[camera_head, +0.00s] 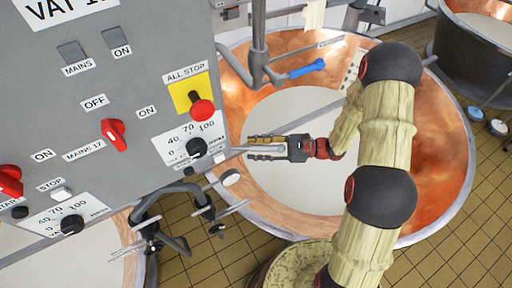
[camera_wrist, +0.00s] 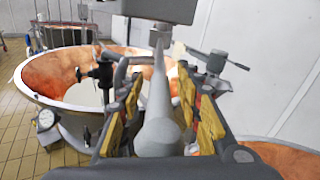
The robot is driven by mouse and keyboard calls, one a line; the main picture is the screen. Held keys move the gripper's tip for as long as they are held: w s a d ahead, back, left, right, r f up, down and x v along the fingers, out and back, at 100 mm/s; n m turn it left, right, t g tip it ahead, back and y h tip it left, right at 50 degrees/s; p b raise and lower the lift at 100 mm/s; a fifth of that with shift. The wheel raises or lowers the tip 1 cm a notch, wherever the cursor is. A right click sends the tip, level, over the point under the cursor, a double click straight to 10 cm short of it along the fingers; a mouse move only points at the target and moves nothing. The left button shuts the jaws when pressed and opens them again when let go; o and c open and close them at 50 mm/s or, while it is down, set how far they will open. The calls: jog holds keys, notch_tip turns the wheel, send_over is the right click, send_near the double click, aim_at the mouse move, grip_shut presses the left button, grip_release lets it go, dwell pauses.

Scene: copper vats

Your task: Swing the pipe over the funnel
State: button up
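My gripper (camera_head: 265,149) is over the near-left part of a copper vat, beside the grey control panel. In the wrist view its two yellow-padded fingers (camera_wrist: 165,112) stand apart on either side of a grey metal pipe (camera_wrist: 158,125). The pipe lies between the fingers, with a gap seeming to show at least on the right; contact is hard to tell. In the head view, part of a thin grey pipe (camera_head: 236,150) shows by the fingertips, running toward the panel. I cannot make out a funnel for certain in either view.
The control panel (camera_head: 120,85) with red knobs fills the upper left. The copper vat (camera_head: 440,165) holds pale liquid. A blue-handled tool (camera_head: 306,69) is at its far side. Tiled floor (camera_head: 190,265) shows between vats.

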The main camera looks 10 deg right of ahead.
jog(key=shift+c, duration=1.2)
grip_shut()
